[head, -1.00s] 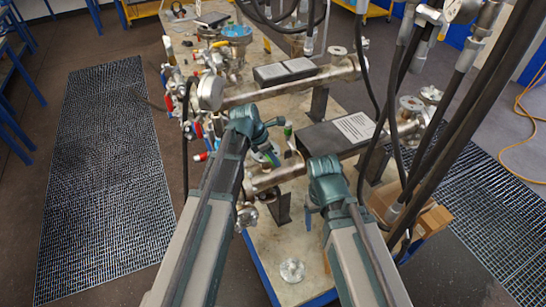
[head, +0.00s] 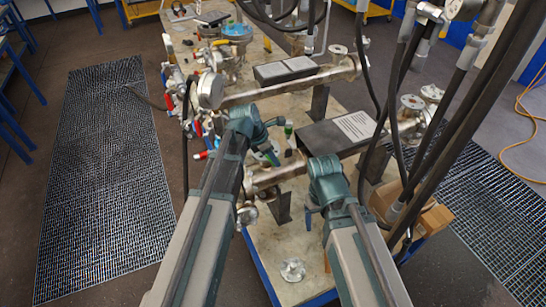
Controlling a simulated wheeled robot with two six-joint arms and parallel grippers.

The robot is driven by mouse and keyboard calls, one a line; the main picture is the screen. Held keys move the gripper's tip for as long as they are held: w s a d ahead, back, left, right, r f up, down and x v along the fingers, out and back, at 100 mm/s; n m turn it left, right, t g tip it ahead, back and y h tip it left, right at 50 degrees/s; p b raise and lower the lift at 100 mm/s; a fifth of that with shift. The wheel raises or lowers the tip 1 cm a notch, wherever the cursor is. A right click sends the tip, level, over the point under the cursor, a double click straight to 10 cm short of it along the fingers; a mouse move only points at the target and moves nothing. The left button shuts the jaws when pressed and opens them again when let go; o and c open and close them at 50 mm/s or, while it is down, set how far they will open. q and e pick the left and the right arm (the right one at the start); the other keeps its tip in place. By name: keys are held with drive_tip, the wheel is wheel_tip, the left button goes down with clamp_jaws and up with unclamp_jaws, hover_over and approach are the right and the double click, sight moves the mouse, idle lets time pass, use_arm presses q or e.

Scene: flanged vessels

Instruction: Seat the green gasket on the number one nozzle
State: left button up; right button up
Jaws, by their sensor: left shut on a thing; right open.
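My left gripper (head: 270,153) is over the middle of the bench, beside the lower horizontal vessel (head: 277,174). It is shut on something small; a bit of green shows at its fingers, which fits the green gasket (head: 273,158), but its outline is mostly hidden. My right gripper (head: 309,212) is low at the near end of the bench, open, with its fingers mostly hidden by the wrist. Flanged nozzles stand up at the right end of the vessels, one flange (head: 412,102) facing up. No nozzle number is readable.
A longer vessel (head: 275,90) lies behind. Black hoses (head: 390,110) hang at the right. Valves with coloured handles (head: 200,125) crowd the left. A loose flange (head: 292,270) lies on the bench's bare near end. A cardboard box (head: 433,218) is at the right.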

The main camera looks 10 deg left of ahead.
use_arm(q)
drive_tip(key=shift+f, duration=0.2)
drive_tip(key=o, duration=1.6)
drive_tip(key=shift+c, duration=0.2)
drive_tip(key=shift+r, duration=0.15)
wheel_tip(320, 180, up, 7)
drive_tip(key=p, duration=0.7)
drive_tip(key=shift+f+b, duration=0.25)
drive_tip(key=shift+b, duration=0.05)
